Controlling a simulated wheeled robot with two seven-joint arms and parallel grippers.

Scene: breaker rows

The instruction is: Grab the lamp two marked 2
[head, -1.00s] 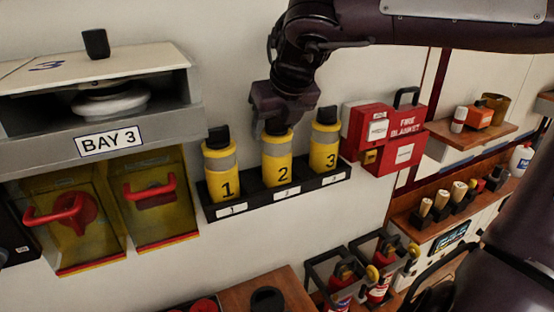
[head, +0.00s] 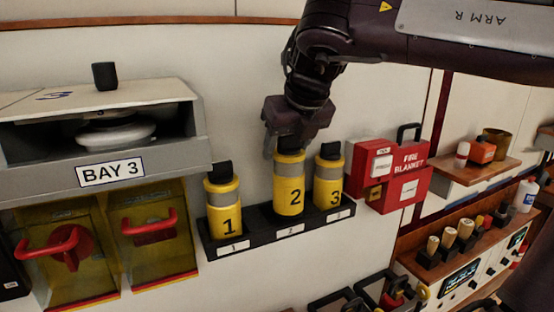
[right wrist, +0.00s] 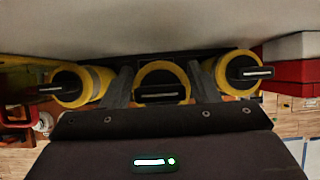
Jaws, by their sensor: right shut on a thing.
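Lamp two (head: 289,192), yellow with a grey band and a black 2, stands upright at the middle slot of the black rack (head: 262,232). It looks raised a little compared with its neighbours. My right gripper (head: 290,142) is above it, shut on its black top, which the fingers partly hide. In the right wrist view lamp two (right wrist: 161,78) sits between the two fingers. Lamp one (head: 223,205) stands to its left and lamp three (head: 328,180) to its right, both in the rack.
A red fire blanket box (head: 392,175) is on the wall right of the rack. The grey Bay 3 unit (head: 180,165) is close on the left, with red handles below it. A wooden shelf (head: 470,165) is farther right.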

